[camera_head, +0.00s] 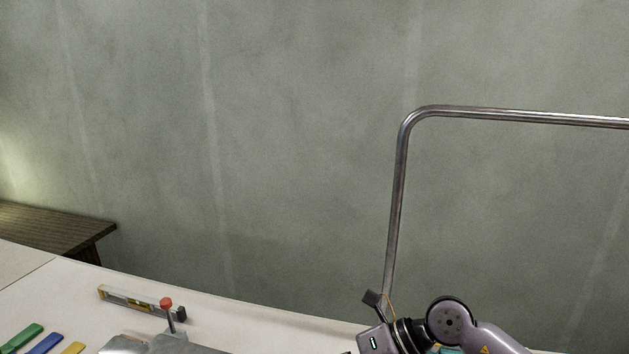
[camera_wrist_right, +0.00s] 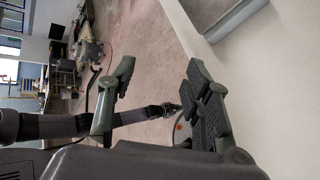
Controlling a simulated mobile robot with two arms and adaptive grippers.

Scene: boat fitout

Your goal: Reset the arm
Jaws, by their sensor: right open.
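My right arm (camera_head: 450,320) comes in at the bottom right of the head view, over the white worktop. Its gripper body (camera_head: 376,341) is cut off by the lower edge, so the fingertips do not show there. In the right wrist view my right gripper (camera_wrist_right: 158,95) has its two green-grey fingers well apart, with nothing held between them. My left gripper is not in view.
A metal rail (camera_head: 395,200) rises behind my right arm. A spirit level (camera_head: 125,298), a red-knobbed clamp (camera_head: 169,318) and coloured tools (camera_head: 45,343) lie at the left on the worktop (camera_head: 240,322). A wooden bench (camera_head: 50,228) stands against the wall.

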